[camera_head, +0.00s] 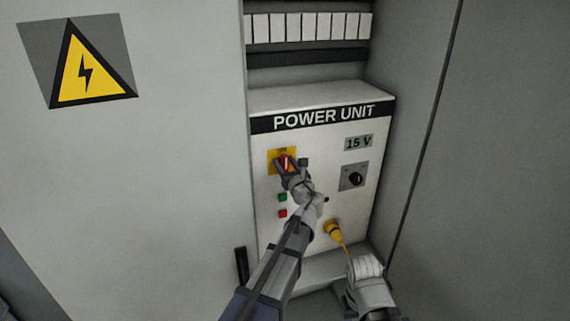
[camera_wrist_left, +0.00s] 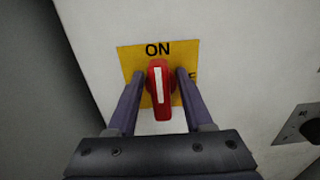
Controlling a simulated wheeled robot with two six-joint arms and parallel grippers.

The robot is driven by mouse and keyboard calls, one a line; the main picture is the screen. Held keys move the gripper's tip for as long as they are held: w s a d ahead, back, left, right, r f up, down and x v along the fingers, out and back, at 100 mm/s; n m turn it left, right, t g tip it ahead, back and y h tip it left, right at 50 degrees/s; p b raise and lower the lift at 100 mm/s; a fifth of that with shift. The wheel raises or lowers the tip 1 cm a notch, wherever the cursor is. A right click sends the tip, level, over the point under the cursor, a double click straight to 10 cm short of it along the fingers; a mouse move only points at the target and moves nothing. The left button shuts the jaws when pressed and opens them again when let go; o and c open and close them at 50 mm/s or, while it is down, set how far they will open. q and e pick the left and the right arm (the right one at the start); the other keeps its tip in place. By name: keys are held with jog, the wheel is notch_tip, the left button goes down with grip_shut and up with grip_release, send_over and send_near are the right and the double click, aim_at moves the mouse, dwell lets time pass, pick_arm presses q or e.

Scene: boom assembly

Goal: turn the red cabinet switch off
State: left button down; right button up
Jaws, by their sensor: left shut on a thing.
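The red cabinet switch (camera_wrist_left: 160,90) sits on a yellow plate (camera_wrist_left: 133,62) on the power unit's white front. Its handle stands upright in the left wrist view, with its white line pointing up to the word ON. My left gripper (camera_wrist_left: 160,78) is shut on the switch, one finger on each side of the handle. In the head view the left gripper (camera_head: 287,168) covers much of the switch and its plate (camera_head: 272,156). My right arm shows at the lower right of the head view, but its fingers cannot be made out.
The power unit (camera_head: 320,150) has a 15 V display (camera_head: 359,143), a dark knob (camera_head: 355,178), a green button (camera_head: 283,197) and a red button (camera_head: 283,213). A yellow plug (camera_head: 333,231) with a cable sits low on its front. Grey cabinet walls (camera_head: 425,140) flank the unit.

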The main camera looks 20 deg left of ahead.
pick_arm(q)
jog(key=shift+n, duration=0.3)
jog(key=n, duration=0.3)
jog(key=shift+s+a+n, duration=0.15)
jog(key=shift+a+n, duration=0.05)
jog(key=shift+n, duration=0.2)
jog(key=n, duration=0.4)
jog(key=shift+s+a+f, duration=0.1)
jog(key=shift+f, duration=0.1)
jog(key=n, duration=0.5)
jog(key=shift+a+f+b, duration=0.15)
jog(key=shift+f+b, duration=0.05)
jog(key=shift+b, duration=0.15)
jog(key=shift+s+f+n, duration=0.1)
jog(key=shift+f+n, duration=0.1)
jog(key=shift+n, duration=2)
jog(key=c, duration=0.7)
grip_release()
